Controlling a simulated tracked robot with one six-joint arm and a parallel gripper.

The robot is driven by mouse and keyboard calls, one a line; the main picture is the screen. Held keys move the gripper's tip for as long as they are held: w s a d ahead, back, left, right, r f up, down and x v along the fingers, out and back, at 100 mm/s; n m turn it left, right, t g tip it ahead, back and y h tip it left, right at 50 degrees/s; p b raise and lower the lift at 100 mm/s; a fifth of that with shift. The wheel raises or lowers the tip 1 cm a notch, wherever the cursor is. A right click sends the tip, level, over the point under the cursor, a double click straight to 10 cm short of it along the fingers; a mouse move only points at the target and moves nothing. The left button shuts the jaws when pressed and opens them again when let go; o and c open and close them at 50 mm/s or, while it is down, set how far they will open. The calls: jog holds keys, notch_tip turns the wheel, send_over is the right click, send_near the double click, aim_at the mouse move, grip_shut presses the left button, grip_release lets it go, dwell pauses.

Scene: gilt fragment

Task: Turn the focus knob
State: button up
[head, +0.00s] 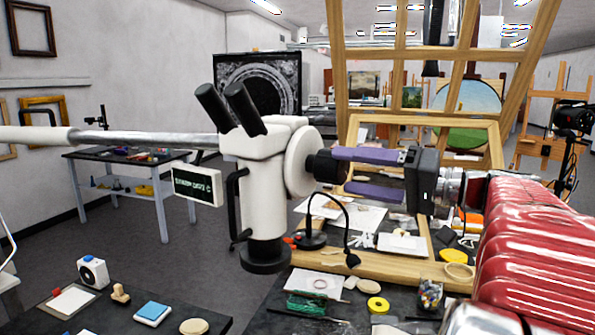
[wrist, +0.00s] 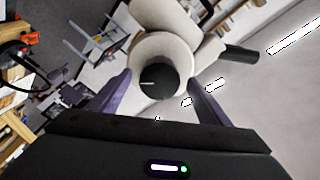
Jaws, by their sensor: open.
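The microscope (head: 262,185) is white, with two black eyepieces, and hangs on a horizontal metal arm. Its black focus knob (head: 322,166) sticks out to the right from a round white housing. In the wrist view the knob (wrist: 158,84) shows end-on, with a short pale line on its face. My gripper (head: 342,171) comes from the right, its purple fingers spread and pointing at the knob. In the wrist view my gripper (wrist: 161,88) has one finger on each side of the knob, with gaps visible. How far the fingertips overlap the knob is hard to tell.
A small display (head: 197,186) hangs left of the microscope. A wooden frame (head: 410,265) and a black gooseneck lamp (head: 312,238) stand below and behind my gripper. Worktops with a yellow tape roll (head: 378,305) and a blue-topped box (head: 152,312) lie in front.

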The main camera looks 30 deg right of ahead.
jog(key=v, duration=0.9)
jog(key=shift+s, duration=0.25)
jog(key=shift+f, duration=0.1)
dwell(1.4)
